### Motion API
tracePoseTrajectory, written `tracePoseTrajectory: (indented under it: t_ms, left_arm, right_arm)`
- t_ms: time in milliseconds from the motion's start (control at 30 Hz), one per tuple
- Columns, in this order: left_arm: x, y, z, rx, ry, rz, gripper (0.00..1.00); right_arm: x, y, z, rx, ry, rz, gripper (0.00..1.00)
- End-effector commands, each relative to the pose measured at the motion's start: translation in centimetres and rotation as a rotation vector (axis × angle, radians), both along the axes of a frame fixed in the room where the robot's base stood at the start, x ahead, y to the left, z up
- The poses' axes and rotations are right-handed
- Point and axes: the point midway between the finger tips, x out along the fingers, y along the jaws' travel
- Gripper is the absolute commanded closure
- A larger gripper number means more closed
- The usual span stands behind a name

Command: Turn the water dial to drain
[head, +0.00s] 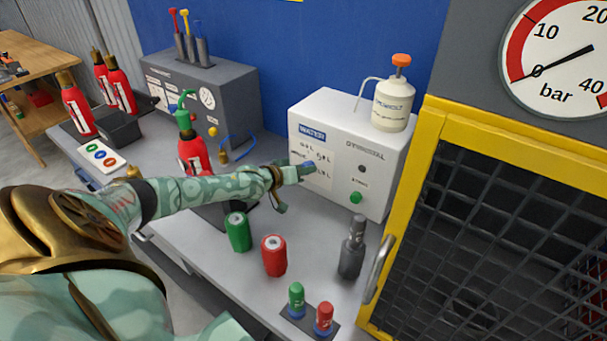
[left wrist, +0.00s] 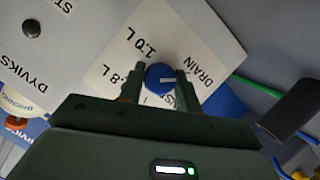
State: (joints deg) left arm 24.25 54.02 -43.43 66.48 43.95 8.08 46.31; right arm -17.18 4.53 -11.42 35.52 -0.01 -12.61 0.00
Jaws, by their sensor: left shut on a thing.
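The white water unit (head: 322,183) stands on the bench with a blue WATER label on its front. Its blue dial (head: 308,165) sits on a white label panel; it also shows in the left wrist view (left wrist: 158,77). My left gripper (head: 297,172) is at the front of the unit. In the left wrist view its two fingers (left wrist: 158,86) are on either side of the dial, shut on it. The dial's white mark points right in that view, towards the DRAIN print (left wrist: 198,77). Some panel print is hidden by the fingers. My right gripper is not in view.
A white pump bottle (head: 392,104) stands on the unit. A green can (head: 238,232), a red can (head: 273,256) and a grey cylinder (head: 352,248) stand in front. A red extinguisher (head: 192,156) is behind my left arm. A yellow-framed mesh cage (head: 400,215) is at right.

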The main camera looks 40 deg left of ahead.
Motion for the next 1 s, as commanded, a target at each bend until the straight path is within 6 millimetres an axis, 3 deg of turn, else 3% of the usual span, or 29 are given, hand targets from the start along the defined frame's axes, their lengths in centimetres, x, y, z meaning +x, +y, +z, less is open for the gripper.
tracePoseTrajectory:
  t_ms: [500, 533, 600, 1000]
  left_arm:
    - [-0.05, 0.06, -0.07, -0.02, 0.001, 0.001, 0.89]
    - [-0.05, 0.05, -0.06, -0.02, 0.0, 0.001, 0.64]
    - [-0.04, 0.05, -0.05, -0.019, -0.001, 0.001, 0.45]
    - [-0.77, 0.06, 0.37, -0.019, 0.0, -0.001, 0.45]
  right_arm:
    - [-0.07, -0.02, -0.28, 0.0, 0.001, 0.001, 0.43]
    - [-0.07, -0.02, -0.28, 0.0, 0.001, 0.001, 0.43]
    - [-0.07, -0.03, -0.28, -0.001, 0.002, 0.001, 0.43]
    - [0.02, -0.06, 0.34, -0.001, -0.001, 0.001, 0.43]
